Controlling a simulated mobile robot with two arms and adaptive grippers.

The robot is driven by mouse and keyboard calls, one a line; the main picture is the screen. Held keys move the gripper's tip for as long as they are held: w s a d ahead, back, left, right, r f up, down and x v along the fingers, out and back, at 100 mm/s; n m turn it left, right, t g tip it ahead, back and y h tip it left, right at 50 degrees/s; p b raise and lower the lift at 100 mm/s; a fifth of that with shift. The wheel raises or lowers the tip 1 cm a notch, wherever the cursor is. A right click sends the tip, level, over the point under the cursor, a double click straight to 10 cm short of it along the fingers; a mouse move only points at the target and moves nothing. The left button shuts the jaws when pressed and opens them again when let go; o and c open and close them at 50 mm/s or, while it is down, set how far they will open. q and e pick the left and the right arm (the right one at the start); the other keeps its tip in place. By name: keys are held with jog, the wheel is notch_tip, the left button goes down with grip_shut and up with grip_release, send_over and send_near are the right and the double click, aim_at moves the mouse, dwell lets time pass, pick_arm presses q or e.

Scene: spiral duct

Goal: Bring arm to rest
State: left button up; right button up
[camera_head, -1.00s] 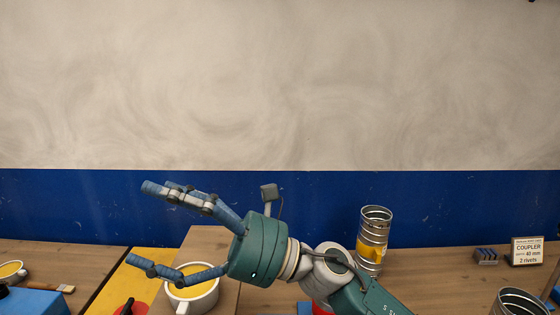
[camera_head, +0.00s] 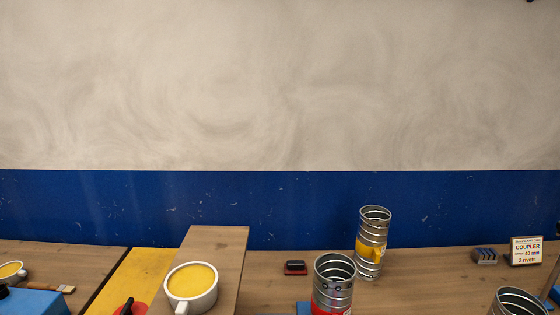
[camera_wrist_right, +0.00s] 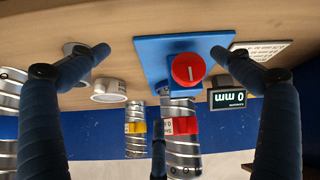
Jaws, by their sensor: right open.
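My right gripper (camera_wrist_right: 160,52) shows only in the right wrist view, its blue fingers spread wide with nothing between them. Beyond the fingers are a blue plate (camera_wrist_right: 150,50) with a red round knob (camera_wrist_right: 188,68) and several spiral ducts. In the head view no arm is visible. A spiral duct with a yellow band (camera_head: 374,222) stands at the back of the bench. A second duct with a red band (camera_head: 334,272) stands nearer, and a third duct (camera_head: 520,300) is cut off at the lower right. My left gripper is in neither current view.
A coupler sign (camera_head: 526,251) and a grey block (camera_head: 485,257) stand at the right.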

jog(key=s+d+f+m+g, duration=0.1)
jog(key=s+f+m+g, duration=0.15)
jog(key=s, duration=0.45)
jog(key=s+d+f+m+g, duration=0.1)
jog(key=s+f+g, duration=0.15)
jog(key=s, duration=0.45)
notch_tip(320, 180, down, 33)
jog(key=s+b, duration=0.2)
jog(key=b, duration=0.4)
jog(key=s+d+f+g+b, duration=0.2)
jog(key=s+d+f+b, duration=0.1)
jog(key=s+f, duration=1.3)
notch_tip(320, 180, down, 4)
jog(key=shift+s+f+n+b, duration=0.2)
jog(key=shift+s+n+b, duration=0.25)
jog(key=shift+b, duration=0.35)
